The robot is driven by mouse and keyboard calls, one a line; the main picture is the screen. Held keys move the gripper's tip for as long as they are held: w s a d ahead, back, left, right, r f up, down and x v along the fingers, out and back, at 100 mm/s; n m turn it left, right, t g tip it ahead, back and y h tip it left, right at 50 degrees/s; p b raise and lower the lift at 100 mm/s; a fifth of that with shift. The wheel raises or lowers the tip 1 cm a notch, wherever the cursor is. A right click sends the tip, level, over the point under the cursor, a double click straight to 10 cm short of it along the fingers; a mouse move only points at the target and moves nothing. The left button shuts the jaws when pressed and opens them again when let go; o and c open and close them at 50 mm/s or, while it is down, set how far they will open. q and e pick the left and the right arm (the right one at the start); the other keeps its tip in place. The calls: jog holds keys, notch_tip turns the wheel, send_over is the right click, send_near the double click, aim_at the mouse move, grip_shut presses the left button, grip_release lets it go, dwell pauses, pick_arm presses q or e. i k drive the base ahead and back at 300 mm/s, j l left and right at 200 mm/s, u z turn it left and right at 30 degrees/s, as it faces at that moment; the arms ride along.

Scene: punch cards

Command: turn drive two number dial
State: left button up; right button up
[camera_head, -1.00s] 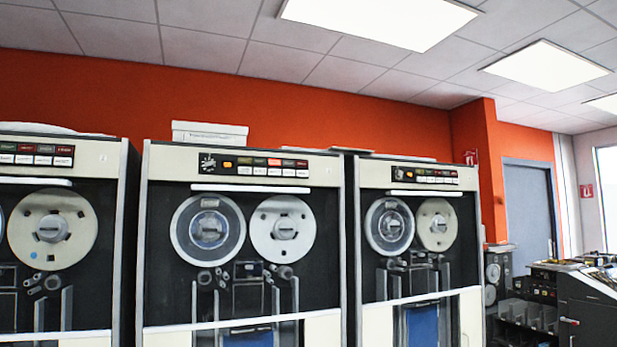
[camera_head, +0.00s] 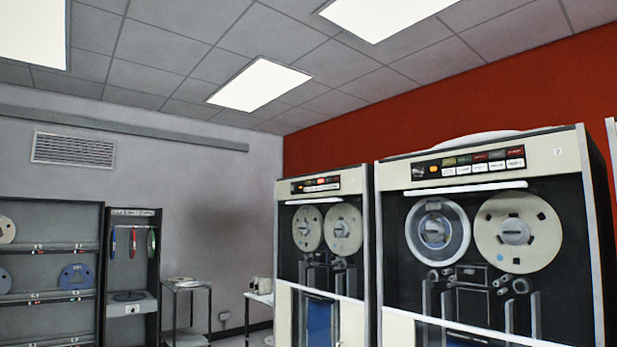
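Two tape drives stand along the red wall. The nearer drive (camera_head: 566,240) is at the right. A small round dial (camera_head: 418,172) sits at the left end of its top control panel (camera_head: 475,163), beside a lit orange button. A tiny number tag (camera_head: 557,152) is at the panel's right, too small to read for sure. The farther drive (camera_head: 367,235) is left of it, with a smaller control panel (camera_head: 315,185) showing lit orange and red buttons; its dial is too small to make out. Neither of my grippers is in view.
Shelves with tape reels (camera_head: 76,276) and a dark cabinet (camera_head: 131,265) stand at the left wall. A small side table (camera_head: 187,284) and a white table (camera_head: 259,298) stand beyond the drives. Another cabinet's edge (camera_head: 611,130) shows at far right. The floor is mostly out of view.

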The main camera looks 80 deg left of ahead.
aim_at(418, 171)
jog(key=u, duration=1.9)
jog(key=z, duration=0.5)
jog(key=i+j+z, duration=0.2)
jog(key=z, duration=0.15)
jog(key=i+j+z, duration=0.1)
jog(key=j+z, duration=0.3)
jog(key=i+j+z, duration=0.1)
jog(key=j+z, duration=0.25)
